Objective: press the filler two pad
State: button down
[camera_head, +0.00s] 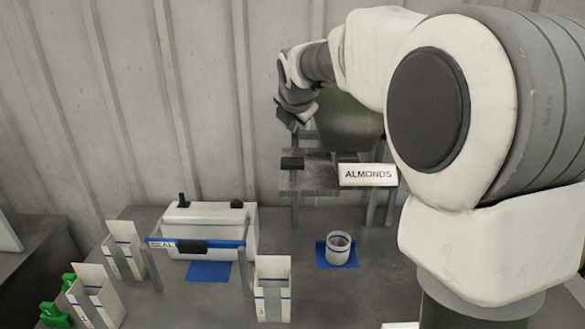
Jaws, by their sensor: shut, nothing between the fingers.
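A filler stand (314,179) bears a white sign reading ALMONDS (368,175). A small black pad (292,163) sits at the left of this stand; no number is readable on it, so I cannot tell if it is filler two's. My gripper (291,126) is shut and empty, above the black pad and apart from it in the picture. Its fingertips point down. My arm hides much of the right side, including whatever stands behind it.
A white jar (339,249) stands on a blue mat (322,256) below the sign. A sealer (211,222) with a SEAL bar and black pad (192,246) stands left. Open cartons (273,293) stand around it. Green items (53,315) lie lower left.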

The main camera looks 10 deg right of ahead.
aim_at(292, 163)
jog(key=shift+f+b, duration=2.05)
jog(key=shift+f, duration=1)
jog(key=shift+f, duration=0.1)
jog(key=shift+f, duration=0.3)
jog(key=shift+f+b, duration=1.2)
jog(key=shift+f, duration=0.55)
dwell(0.7)
jog(key=shift+r, duration=0.15)
jog(key=shift+r+p, duration=2)
jog(key=shift+r, duration=0.1)
notch_tip(292, 163, up, 5)
jog(key=p, duration=0.4)
jog(key=shift+p, duration=0.35)
